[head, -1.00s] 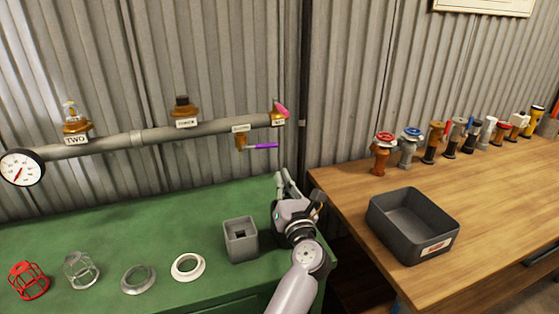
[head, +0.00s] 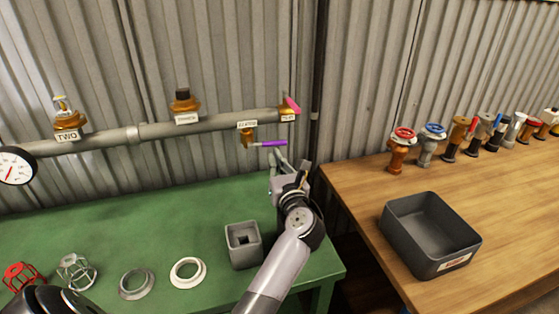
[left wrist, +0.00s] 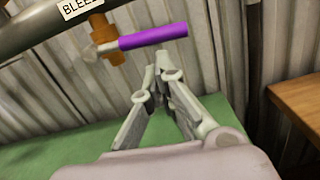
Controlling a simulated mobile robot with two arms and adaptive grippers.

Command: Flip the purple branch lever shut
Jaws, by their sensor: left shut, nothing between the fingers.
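The purple lever (head: 271,143) points right from a small brass branch valve (head: 249,138) under the grey pipe (head: 215,125). It lies roughly horizontal, close to parallel with the pipe. In the left wrist view the purple lever (left wrist: 153,36) crosses above my fingertips, with the brass valve (left wrist: 104,40) at its left end. My left gripper (head: 277,158) is shut and empty, its tips just below the lever's right part. In the left wrist view the left gripper (left wrist: 164,65) appears close under the lever; contact cannot be told. My right gripper does not show.
A pink handle (head: 291,105) sits at the pipe's right end. A grey square holder (head: 242,258) and white ring (head: 187,271) stand on the green bench (head: 190,215). A dark bin (head: 430,250) and several valves stand on the wooden bench (head: 350,190) at right.

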